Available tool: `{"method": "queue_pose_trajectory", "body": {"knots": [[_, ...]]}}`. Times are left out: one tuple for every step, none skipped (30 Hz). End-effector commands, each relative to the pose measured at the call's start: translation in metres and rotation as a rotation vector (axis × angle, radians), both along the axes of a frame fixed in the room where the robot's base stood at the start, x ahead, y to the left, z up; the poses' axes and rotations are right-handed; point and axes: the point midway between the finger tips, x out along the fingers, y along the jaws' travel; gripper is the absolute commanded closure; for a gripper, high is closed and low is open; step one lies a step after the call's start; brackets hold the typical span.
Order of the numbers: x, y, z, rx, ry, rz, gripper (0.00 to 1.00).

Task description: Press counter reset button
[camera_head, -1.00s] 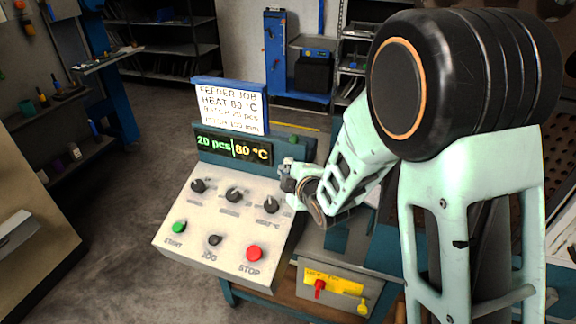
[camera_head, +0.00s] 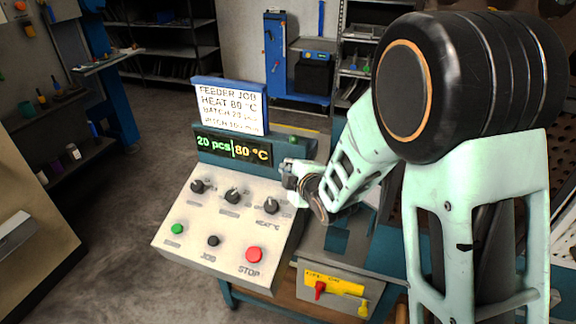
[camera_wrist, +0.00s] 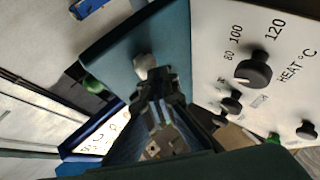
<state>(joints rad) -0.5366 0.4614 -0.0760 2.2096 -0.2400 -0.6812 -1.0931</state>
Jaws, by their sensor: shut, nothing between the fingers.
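The console (camera_head: 205,237) has a sloped white panel and a teal upright back. A pale round button (camera_wrist: 146,64) stands on the teal face in the wrist view, which looks like the counter reset button; I read no label on it. In the head view I cannot make it out behind my gripper. My gripper (camera_wrist: 156,84) is shut and empty, its tips right at this button; I cannot tell whether they touch. In the head view my gripper (camera_head: 286,172) is at the right end of the teal back. The display (camera_head: 233,147) reads 20 pcs and 80 °C.
The HEAT knob (camera_wrist: 253,70) is close to my gripper. A green button (camera_head: 177,229), a black JOG button (camera_head: 213,241) and a red STOP button (camera_head: 254,254) are lower on the panel. A job sign (camera_head: 229,105) stands above the display. A yellow-labelled box (camera_head: 335,285) is at lower right.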

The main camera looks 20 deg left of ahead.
Motion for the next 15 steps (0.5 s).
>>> {"method": "queue_pose_trajectory", "body": {"knots": [[0.0010,-0.0002,-0.0001,0.000,-0.001,0.000,1.00],[0.0014,-0.0003,-0.0002,0.000,-0.001,0.000,1.00],[0.0019,-0.0003,-0.0001,0.000,-0.001,0.000,1.00],[0.0023,-0.0003,-0.0001,0.000,-0.001,0.000,1.00],[0.0027,-0.0004,-0.0001,0.000,-0.001,0.000,1.00],[0.0031,-0.0004,-0.0001,0.000,-0.001,0.000,1.00],[0.0035,-0.0004,-0.0001,0.000,-0.001,0.000,1.00],[0.0039,-0.0005,0.0000,0.000,-0.001,0.000,1.00],[0.0044,-0.0004,0.0000,0.000,-0.001,0.000,1.00],[0.0047,-0.0005,0.0000,0.000,-0.001,0.000,1.00],[0.0051,-0.0007,0.0000,0.000,-0.001,0.000,1.00],[0.0056,-0.0006,0.0000,0.000,-0.001,0.000,1.00],[0.0059,-0.0007,0.0000,0.000,-0.001,0.000,1.00],[0.0063,-0.0009,0.0000,0.000,-0.001,0.000,1.00],[0.0066,-0.0008,0.0001,0.000,-0.001,0.000,1.00]]}}
